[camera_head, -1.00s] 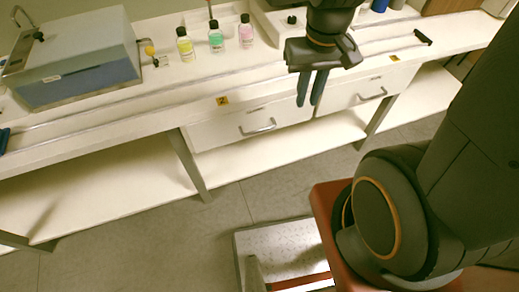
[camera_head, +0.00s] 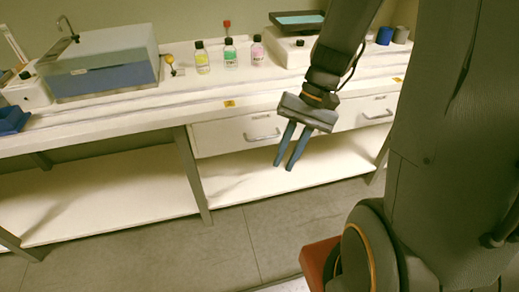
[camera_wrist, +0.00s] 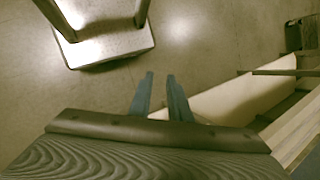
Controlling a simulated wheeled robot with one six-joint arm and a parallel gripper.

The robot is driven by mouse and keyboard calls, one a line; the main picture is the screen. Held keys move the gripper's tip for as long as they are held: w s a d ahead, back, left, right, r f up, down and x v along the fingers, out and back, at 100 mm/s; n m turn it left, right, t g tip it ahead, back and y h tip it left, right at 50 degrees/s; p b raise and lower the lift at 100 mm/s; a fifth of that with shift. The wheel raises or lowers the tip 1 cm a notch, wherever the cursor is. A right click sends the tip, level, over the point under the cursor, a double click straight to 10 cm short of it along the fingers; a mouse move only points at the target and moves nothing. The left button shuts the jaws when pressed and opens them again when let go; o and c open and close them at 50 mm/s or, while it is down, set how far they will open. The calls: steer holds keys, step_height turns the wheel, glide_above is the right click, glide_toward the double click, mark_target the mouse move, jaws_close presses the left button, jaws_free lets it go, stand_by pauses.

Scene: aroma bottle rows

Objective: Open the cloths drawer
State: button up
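Two white drawers sit under the bench top, both shut. The left drawer (camera_head: 224,135) has a bar handle (camera_head: 262,137). The right drawer (camera_head: 350,117) has a similar handle (camera_head: 377,115), and my arm covers part of its left side. Their labels are too small to read, so I cannot tell which is the cloths drawer. My gripper (camera_head: 285,165) hangs in front of the bench, right of the left handle in the picture, with its fingers pointing down. The fingers are parted with nothing between them; they also show in the wrist view (camera_wrist: 160,77). Neither handle is recognizable there.
Yellow (camera_head: 202,62), green (camera_head: 230,57) and pink (camera_head: 257,52) bottles stand on the bench top (camera_head: 130,112). A lower shelf (camera_head: 110,192) runs below the drawers. Open floor (camera_head: 235,245) lies in front.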

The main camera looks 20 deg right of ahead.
steer(key=w+f+m+t+y+b, duration=0.25)
steer(key=w+f+y+b, duration=0.35)
steer(key=w+f+b, duration=0.3)
steer(key=m+t+y+b, duration=0.3)
steer(key=t+y+b, duration=0.1)
steer(key=t+b, duration=0.15)
glide_toward(266, 138)
steer(key=r+x, duration=0.1)
steer(key=x, duration=0.3)
steer(key=shift+w+a+f+m+g+b, duration=0.15)
steer(key=shift+w+f+m+g+b, duration=0.1)
steer(key=shift+f+g+b, duration=0.15)
steer(key=x, duration=0.7)
steer(key=shift+a+f+b, duration=0.1)
steer(key=shift+b, duration=0.2)
jaws_close()
